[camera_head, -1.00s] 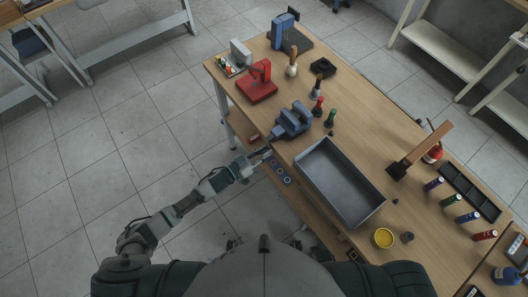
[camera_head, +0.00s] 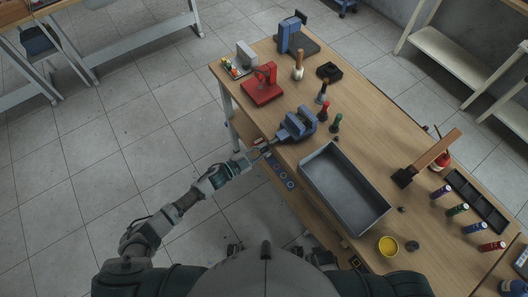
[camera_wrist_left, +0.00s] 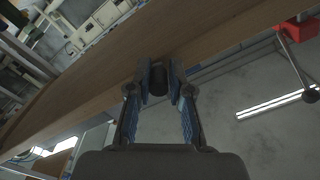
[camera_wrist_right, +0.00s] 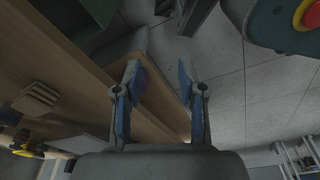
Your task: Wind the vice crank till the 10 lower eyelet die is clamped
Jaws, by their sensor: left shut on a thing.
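The blue vice (camera_head: 298,124) stands at the table's near left edge, its crank side toward my left arm. My left gripper (camera_head: 254,154) is beside the vice, off the table edge. In the left wrist view its fingers (camera_wrist_left: 159,82) are shut on a dark cylindrical piece, the crank handle (camera_wrist_left: 158,78). Most of the crank is too small to make out in the head view. I cannot tell the 10 lower eyelet die in the vice jaws at this size. My right gripper (camera_wrist_right: 163,85) is open and empty in the right wrist view, near a table edge.
A grey tray (camera_head: 312,191) lies right of the vice. A red press (camera_head: 262,88) is to the left. A mallet (camera_head: 424,160) and several coloured cylinders are at right.

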